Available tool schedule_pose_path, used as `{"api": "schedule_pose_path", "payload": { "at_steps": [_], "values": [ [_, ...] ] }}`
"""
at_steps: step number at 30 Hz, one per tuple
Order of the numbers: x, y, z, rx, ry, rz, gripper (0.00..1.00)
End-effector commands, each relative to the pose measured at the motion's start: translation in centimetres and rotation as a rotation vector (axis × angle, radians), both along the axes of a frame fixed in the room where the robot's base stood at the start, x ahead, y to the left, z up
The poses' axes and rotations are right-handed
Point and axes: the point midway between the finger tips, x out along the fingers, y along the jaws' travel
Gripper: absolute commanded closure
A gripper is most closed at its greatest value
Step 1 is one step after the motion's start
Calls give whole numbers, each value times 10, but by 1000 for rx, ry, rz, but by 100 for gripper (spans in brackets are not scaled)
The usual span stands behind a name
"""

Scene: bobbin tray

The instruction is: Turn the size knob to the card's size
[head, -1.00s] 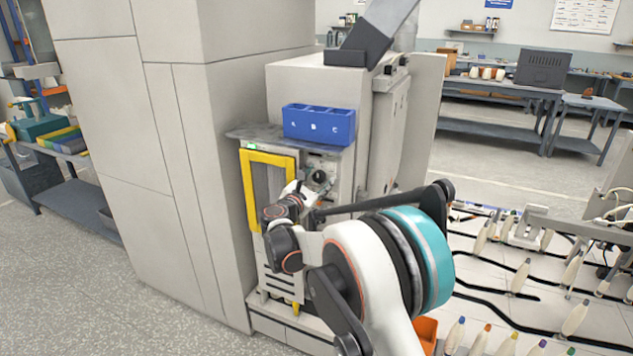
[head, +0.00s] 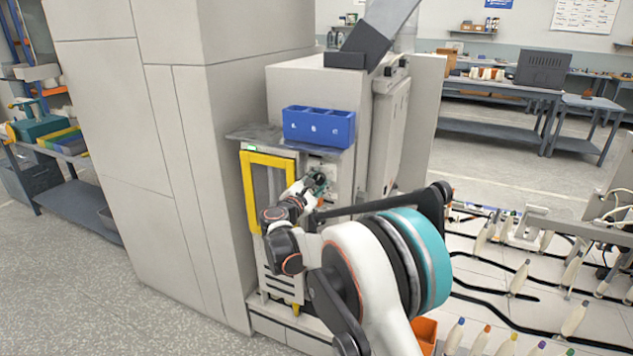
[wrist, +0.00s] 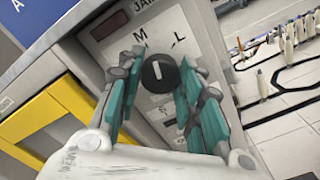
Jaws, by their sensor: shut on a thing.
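The size knob (wrist: 160,73) is black and round with a pale pointer line. It sits on the light panel (wrist: 171,22), with the letter M at its upper left and L at its upper right. The pointer line stands close to upright in the wrist view, between the two letters. My gripper (wrist: 158,82) has its teal-padded fingers on either side of the knob and is shut on it. In the head view my gripper (head: 318,185) is at the panel of the machine, and its fingers hide most of the knob. I cannot make out a size card.
A yellow-framed door (head: 250,197) is just left of the panel. A blue bin (head: 320,127) marked A, B, C stands on the ledge above. A tall grey cabinet (head: 150,170) is at the left. White bobbins (head: 521,278) stand at the right.

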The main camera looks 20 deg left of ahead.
Motion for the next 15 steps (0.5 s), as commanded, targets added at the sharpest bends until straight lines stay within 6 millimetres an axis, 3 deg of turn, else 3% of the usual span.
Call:
{"api": "schedule_pose_path", "payload": {
  "at_steps": [15],
  "values": [
    [0,0,0,473,-36,-1,90]
  ]
}}
